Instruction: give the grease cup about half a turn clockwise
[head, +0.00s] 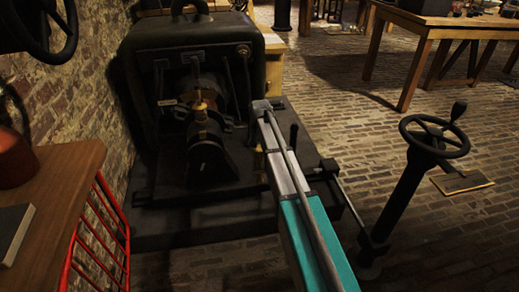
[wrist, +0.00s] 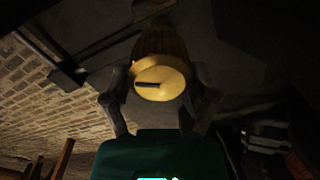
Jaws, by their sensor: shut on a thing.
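The grease cup (wrist: 160,76) fills the middle of the wrist view as a brass piece with a round, pale yellow end face and a darker ridged body behind it. A short dark mark lies nearly level on the left of its face. My gripper (wrist: 161,84) is shut on the cup, with one finger at each side. In the head view my arm reaches from the bottom toward the machine, and the fingers cannot be made out there. A brass fitting (head: 200,106) stands on the machine left of the arm's end; I cannot tell whether it is the same cup.
The dark machine (head: 195,50) stands against the brick wall (head: 75,100). A handwheel on a post (head: 435,136) stands right of my arm. A wooden bench (head: 60,180) and a red rail (head: 97,220) are at lower left. Brick floor (head: 310,75) is open at the back right.

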